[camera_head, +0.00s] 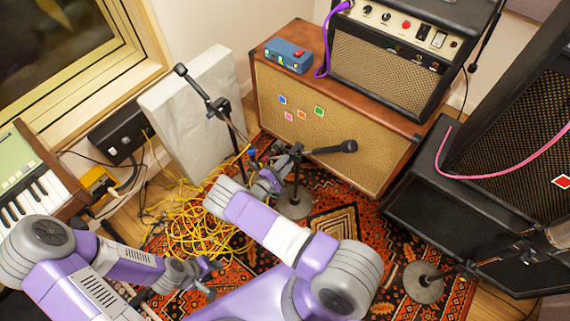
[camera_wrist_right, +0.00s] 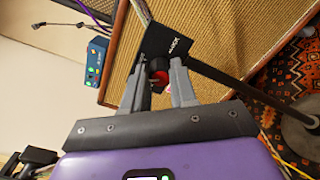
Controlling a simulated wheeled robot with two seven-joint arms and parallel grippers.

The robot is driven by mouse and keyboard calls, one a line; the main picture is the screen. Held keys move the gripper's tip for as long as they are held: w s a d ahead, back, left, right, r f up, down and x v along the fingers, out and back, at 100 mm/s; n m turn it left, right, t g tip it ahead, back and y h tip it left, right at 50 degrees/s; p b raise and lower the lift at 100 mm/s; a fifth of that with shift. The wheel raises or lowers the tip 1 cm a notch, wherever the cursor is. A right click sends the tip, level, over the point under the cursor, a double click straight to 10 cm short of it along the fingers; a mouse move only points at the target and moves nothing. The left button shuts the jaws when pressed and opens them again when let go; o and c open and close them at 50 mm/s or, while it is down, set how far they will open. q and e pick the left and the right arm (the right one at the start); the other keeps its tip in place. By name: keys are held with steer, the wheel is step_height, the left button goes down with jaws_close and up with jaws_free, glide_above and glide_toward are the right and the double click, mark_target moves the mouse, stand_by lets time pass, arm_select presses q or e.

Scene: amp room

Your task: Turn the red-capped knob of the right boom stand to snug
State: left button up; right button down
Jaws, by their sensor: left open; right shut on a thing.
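A boom stand in the middle of the head view has a dark boom ending in a black microphone (camera_head: 345,147) and a round grey base (camera_head: 294,204). In the right wrist view its dark pole (camera_wrist_right: 232,82) runs from a black clutch block (camera_wrist_right: 168,42). The red-capped knob (camera_wrist_right: 157,66) sits below the block, between the fingertips. My right gripper (camera_wrist_right: 160,76) is shut on this knob; its fingers partly hide it. In the head view the right gripper (camera_head: 278,176) is beside the stand's joint. My left gripper (camera_head: 210,279) is open and empty, low over the rug.
A brown cabinet (camera_head: 375,165) stands behind the stand, with a blue pedal (camera_head: 288,55) on top. Yellow cables (camera_head: 190,222) lie tangled at left. Another boom stand (camera_head: 203,93) is at left; a third base (camera_head: 424,282) is at right beside black cabinets (camera_head: 440,215).

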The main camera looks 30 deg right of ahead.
steer(key=shift+f+m, duration=0.15)
steer(key=shift+m, duration=3.25)
steer(key=c, duration=0.9)
jaws_free()
steer(key=shift+a, duration=0.1)
